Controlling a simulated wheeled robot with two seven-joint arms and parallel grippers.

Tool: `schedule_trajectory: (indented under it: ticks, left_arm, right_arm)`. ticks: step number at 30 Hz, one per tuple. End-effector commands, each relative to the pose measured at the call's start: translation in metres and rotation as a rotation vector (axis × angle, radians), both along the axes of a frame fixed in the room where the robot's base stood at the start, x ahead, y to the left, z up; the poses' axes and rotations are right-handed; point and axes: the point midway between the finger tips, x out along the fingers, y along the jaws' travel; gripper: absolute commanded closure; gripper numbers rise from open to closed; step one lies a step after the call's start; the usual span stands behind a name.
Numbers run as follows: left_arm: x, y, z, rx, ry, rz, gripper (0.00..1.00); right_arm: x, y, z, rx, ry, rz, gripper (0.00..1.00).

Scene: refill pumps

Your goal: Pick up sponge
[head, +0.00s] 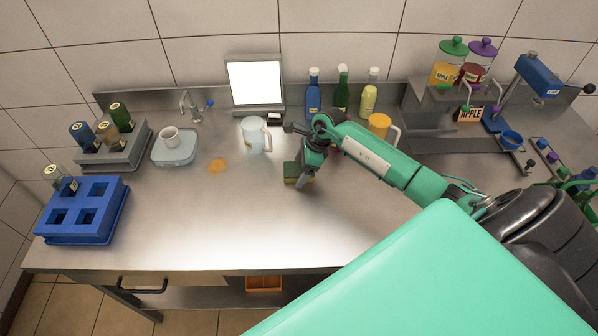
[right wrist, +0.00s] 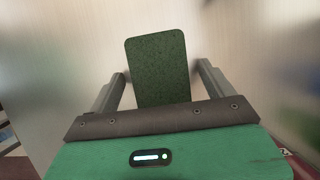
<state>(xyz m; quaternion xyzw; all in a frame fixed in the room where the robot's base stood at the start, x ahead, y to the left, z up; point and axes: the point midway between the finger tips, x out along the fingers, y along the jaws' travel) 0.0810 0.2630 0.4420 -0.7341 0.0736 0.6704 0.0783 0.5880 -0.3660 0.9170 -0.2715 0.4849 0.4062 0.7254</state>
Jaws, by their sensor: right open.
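The sponge (head: 291,173) lies on the steel counter in the middle of the head view, partly hidden behind my right gripper (head: 305,180). Its top is dark green and its side is yellowish. In the right wrist view the green sponge (right wrist: 157,68) shows between the two open fingers of my right gripper (right wrist: 160,85), with a gap at each side. The right gripper points down at the sponge; whether it touches it I cannot tell. My left gripper is not in view.
An orange spill (head: 217,166) lies on the counter left of the sponge. A clear pitcher (head: 255,135) stands behind it, near bottles (head: 313,93) along the wall. A blue rack (head: 84,235) is at far left. The front middle of the counter is clear.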

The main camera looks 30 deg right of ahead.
Motion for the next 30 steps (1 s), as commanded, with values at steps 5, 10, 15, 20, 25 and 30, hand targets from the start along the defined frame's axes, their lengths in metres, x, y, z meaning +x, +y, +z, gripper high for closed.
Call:
schedule_trajectory:
  ticks: [5, 10, 15, 20, 25, 30]
  left_arm:
    - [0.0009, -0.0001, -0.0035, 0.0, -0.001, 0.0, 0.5]
    - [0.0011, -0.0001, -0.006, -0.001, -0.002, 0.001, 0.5]
    - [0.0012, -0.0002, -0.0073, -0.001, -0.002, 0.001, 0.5]
    - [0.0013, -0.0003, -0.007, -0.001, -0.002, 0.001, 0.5]
    - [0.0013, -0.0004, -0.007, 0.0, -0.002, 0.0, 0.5]
    - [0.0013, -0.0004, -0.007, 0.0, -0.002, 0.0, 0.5]
  right_arm:
    - [0.0001, -0.0004, -0.002, 0.0, -0.001, 0.0, 0.15]
    - [0.0002, -0.0003, -0.0034, 0.0, -0.001, 0.0, 0.15]
    - [0.0002, -0.0001, -0.004, 0.0, -0.001, 0.0, 0.15]
    - [0.0001, 0.0, -0.0037, 0.0, -0.001, 0.0, 0.15]
    - [0.0001, 0.0, -0.0037, 0.0, 0.0, 0.0, 0.35]
    - [0.0001, -0.0001, -0.0038, 0.0, 0.0, 0.0, 0.63]
